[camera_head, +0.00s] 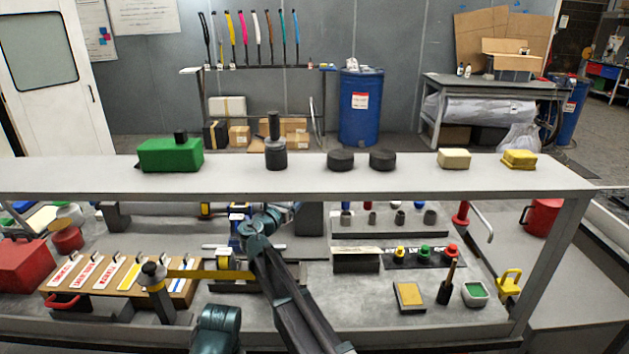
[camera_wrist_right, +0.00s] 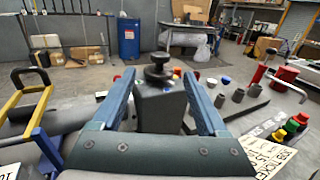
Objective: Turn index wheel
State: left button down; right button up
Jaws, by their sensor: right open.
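A dark block (camera_wrist_right: 157,108) with a black round wheel (camera_wrist_right: 157,73) and a small knob on top stands straight ahead in the right wrist view. My right gripper (camera_wrist_right: 158,82) is open, with one blue finger to each side of the block in that view and nothing held. I cannot tell whether either finger touches it. In the head view, my right gripper (camera_head: 281,212) is small, beneath the front edge of the shelf, left of a dark block (camera_head: 309,218). The wheel is hidden there behind the shelf. My left gripper is not in view.
A grey shelf (camera_head: 350,183) spans above the bench, carrying a green block (camera_head: 170,154) and several dark parts. A blue and yellow frame (camera_wrist_right: 32,108) stands left of my right gripper. Grey cups (camera_wrist_right: 238,95) and coloured buttons (camera_wrist_right: 290,126) lie to the right.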

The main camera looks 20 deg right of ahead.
jog(key=shift+w+d, duration=0.1)
jog(key=x, duration=1.3)
jog(key=shift+w+d, duration=0.15)
jog(key=shift+w, duration=0.05)
grip_shut()
